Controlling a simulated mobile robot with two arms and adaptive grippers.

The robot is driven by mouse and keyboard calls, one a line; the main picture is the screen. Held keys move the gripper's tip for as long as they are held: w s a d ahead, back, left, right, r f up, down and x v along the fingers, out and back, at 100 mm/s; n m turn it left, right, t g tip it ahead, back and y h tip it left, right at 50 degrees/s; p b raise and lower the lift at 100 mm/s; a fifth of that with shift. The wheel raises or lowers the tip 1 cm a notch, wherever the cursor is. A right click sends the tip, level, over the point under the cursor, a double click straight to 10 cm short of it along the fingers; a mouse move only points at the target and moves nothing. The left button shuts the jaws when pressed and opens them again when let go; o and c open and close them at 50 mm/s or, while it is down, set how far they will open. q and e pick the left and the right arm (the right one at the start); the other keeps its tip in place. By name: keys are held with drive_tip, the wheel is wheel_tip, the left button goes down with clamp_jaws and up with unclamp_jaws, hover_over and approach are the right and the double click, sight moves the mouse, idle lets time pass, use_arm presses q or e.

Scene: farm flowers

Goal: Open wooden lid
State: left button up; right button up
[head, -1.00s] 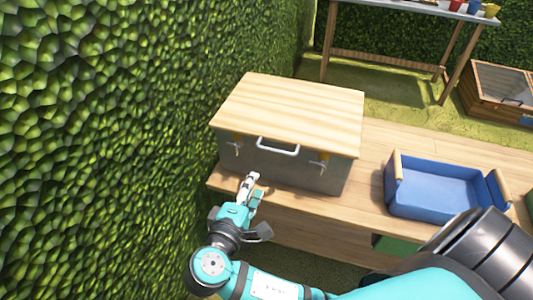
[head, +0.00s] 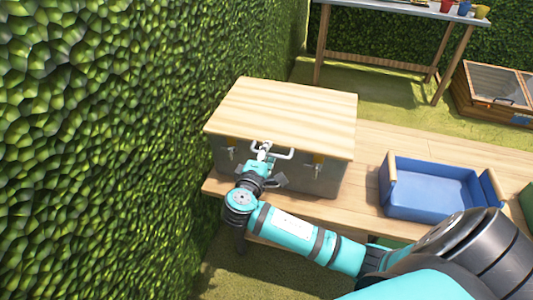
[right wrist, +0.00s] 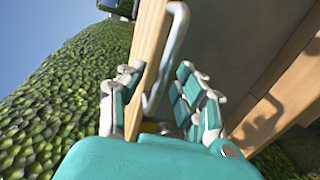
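The wooden lid (head: 285,112) lies shut on a grey metal box (head: 320,178) on the bench. A pale metal handle (head: 285,153) sticks out at its front edge; metal latches (head: 231,153) show on the box front. My right gripper (head: 264,151) is at the left part of the handle. In the right wrist view the fingers of my right gripper (right wrist: 158,98) are spread, with the lid's edge (right wrist: 148,45) and the handle (right wrist: 168,60) between them. I cannot tell whether either finger touches. My left gripper is not in view.
A blue crate (head: 430,195) stands on the wooden bench (head: 370,145) right of the box. A leafy hedge (head: 100,150) rises close on the left. A table with pots (head: 465,8) and a wooden cold frame (head: 495,95) stand behind.

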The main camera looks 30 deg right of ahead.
clamp_jaws()
idle(0.6)
